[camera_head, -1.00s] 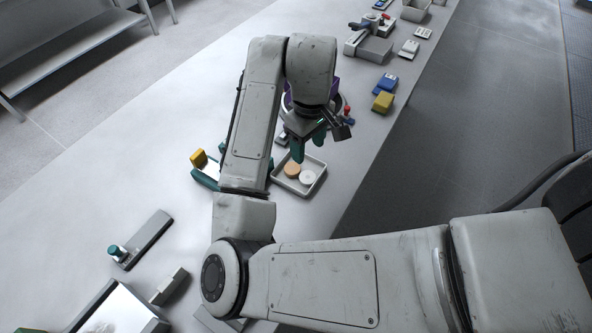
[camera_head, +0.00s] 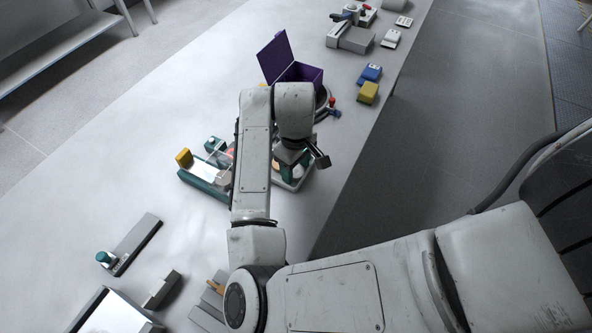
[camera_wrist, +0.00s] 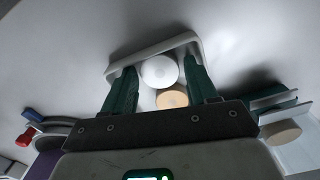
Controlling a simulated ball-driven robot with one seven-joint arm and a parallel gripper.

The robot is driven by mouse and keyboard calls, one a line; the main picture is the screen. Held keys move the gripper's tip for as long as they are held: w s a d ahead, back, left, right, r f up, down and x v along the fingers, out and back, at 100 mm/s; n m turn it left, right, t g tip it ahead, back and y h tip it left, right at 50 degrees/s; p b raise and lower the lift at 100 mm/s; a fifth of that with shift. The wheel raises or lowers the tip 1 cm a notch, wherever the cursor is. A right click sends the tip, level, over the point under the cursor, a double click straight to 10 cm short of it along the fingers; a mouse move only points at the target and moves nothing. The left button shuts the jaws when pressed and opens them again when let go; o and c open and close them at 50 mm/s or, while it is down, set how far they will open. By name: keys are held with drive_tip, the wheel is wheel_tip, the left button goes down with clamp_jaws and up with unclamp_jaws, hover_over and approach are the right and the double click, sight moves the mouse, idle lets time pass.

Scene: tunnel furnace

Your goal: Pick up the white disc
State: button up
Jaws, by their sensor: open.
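The white disc (camera_wrist: 160,71) lies in a shallow light-grey tray (camera_wrist: 190,40), beside a tan disc (camera_wrist: 172,97). In the wrist view the white disc shows between the two green fingers of my gripper (camera_wrist: 162,80). The fingers are apart, one on each side of it; I cannot tell how far above it they are. In the head view the tray (camera_head: 290,186) is mostly covered by my arm and gripper (camera_head: 287,170), and a piece of the white disc shows near its right side.
A purple box (camera_head: 300,72) with a raised lid stands behind the tray. Blue (camera_head: 370,73) and yellow (camera_head: 368,92) blocks lie near the table's right edge. The table's left part is largely clear.

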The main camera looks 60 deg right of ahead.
drive_tip(key=c, duration=0.8)
drive_tip(key=shift+r, duration=0.1)
drive_tip(key=shift+c, duration=0.2)
